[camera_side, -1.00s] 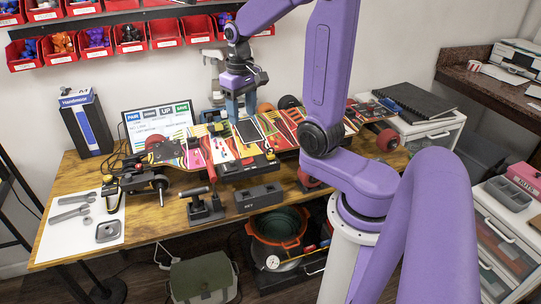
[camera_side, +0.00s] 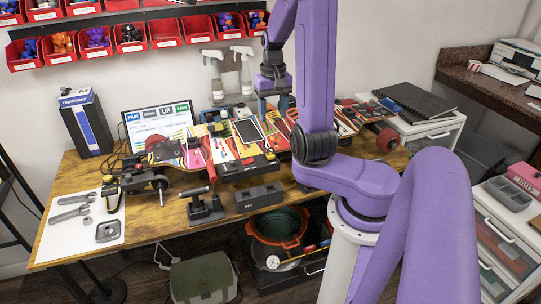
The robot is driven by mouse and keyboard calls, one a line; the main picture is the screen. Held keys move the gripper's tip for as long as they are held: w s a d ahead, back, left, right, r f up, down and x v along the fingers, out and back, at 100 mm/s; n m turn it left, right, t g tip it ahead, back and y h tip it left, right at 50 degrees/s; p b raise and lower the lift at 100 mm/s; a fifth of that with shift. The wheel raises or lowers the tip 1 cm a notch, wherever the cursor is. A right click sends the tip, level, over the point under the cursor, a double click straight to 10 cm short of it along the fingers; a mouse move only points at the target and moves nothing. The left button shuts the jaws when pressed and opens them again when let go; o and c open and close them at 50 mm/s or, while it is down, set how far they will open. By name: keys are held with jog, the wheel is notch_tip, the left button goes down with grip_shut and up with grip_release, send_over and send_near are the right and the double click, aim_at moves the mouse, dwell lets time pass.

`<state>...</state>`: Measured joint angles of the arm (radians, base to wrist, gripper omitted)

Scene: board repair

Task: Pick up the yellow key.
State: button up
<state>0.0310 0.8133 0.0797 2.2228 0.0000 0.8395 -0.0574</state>
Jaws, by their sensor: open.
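I cannot clearly make out a yellow key; no shape on the bench or the board is plainly one at this size. My gripper (camera_side: 274,108) points down with its blue fingers apart and empty. It is over the right half of the patterned skateboard (camera_side: 197,155), which lies across the wooden workbench (camera_side: 70,221). The purple forearm hides part of the board and what lies behind it. A small yellow spot (camera_side: 270,155) shows on the black device in front of the board, but I cannot tell what it is.
A black-and-yellow tool (camera_side: 112,192) and a white sheet with wrenches (camera_side: 72,213) are at left. A dark block (camera_side: 259,196) and a small stand (camera_side: 205,210) line the front edge. A monitor (camera_side: 160,122) and spray bottles (camera_side: 214,78) stand behind the board.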

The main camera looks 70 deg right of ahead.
aim_at(271, 148)
notch_tip(271, 148, down, 8)
jog(key=shift+f, duration=0.15)
jog(key=shift+w+a+f, duration=0.1)
jog(key=shift+w+f, duration=0.1)
jog(key=shift+f, duration=0.75)
jog(key=shift+w+a+f, duration=0.1)
jog(key=shift+w+f, duration=0.05)
jog(key=shift+f, duration=0.8)
jog(key=shift+d+f, duration=0.1)
jog(key=shift+f, duration=0.65)
grip_shut()
